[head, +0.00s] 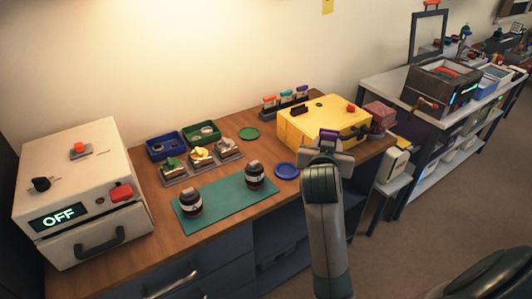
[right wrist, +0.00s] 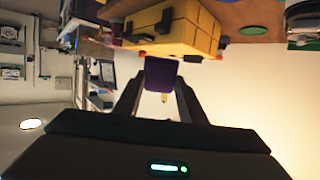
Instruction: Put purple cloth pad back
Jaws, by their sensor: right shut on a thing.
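The purple cloth pad (right wrist: 161,72) is between the two fingers of my right gripper (right wrist: 158,90), which is shut on it. In the head view the purple pad (head: 328,134) shows as a small patch at the tip of my right gripper (head: 326,148). The gripper is in front of the yellow box (head: 312,124), near the right end of the wooden table. Whether the pad touches the box cannot be told. A rack (head: 285,107) with several coloured-handled items stands behind, by the wall. My left gripper is not in view.
A green mat (head: 222,205) bears two dark lens parts. A blue disc (head: 286,170) and a green disc (head: 249,133) lie near it. Blue and green trays (head: 168,143) stand at the back. A white oven-like box (head: 80,190) fills the left end.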

